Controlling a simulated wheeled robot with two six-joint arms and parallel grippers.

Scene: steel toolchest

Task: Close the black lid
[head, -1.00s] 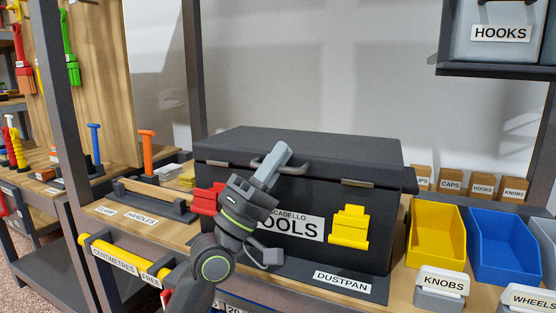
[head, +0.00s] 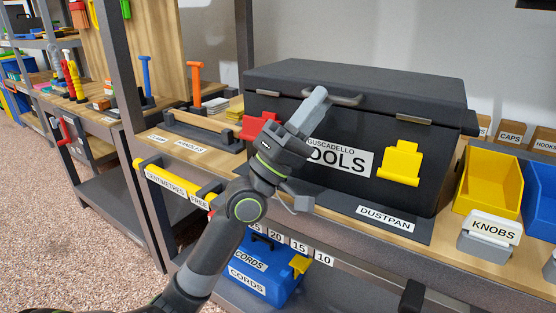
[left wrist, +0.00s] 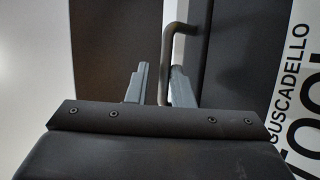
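The black lid (head: 365,84) lies level on the black toolbox (head: 418,190), marked TOOLS, with no clear gap at the seam. A grey bar handle (head: 350,101) is on the lid's front; it also shows in the left wrist view (left wrist: 165,62). My left gripper (head: 319,94) is at the handle's left end. In the left wrist view the fingers (left wrist: 158,82) are apart, with the handle's bent end between them, nearer the right finger. A red latch (head: 256,126) and a yellow latch (head: 401,163) are on the box front. My right gripper is not in view.
The toolbox stands on a wooden shelf (head: 500,260) by a DUSTPAN label. A yellow bin (head: 488,182) and a blue bin (head: 541,205) are at its right. A wooden-handled tool (head: 200,130) lies left. A blue CORDS case (head: 262,270) is below.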

